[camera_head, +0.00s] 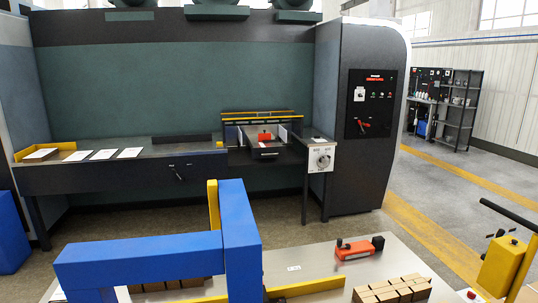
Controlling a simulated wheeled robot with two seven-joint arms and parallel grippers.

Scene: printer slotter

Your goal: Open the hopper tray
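The printer slotter (180,85) is a long dark green and black machine across the back. What looks like the hopper tray (268,154) is a dark box-like part at the middle right of its bench, with a light handle-like strip on its front. An orange-red item (265,136) sits in or just behind it. Yellow bars run above it at the back. I cannot tell whether the tray is pulled out or pushed in. Neither of my grippers is in view.
A blue frame (140,258) with yellow edges stands in front, before the machine. A metal table (310,262) holds brown blocks (395,290) and an orange tool (359,248). A control panel (370,104) with a red switch is on the right cabinet. Floor shows between table and machine.

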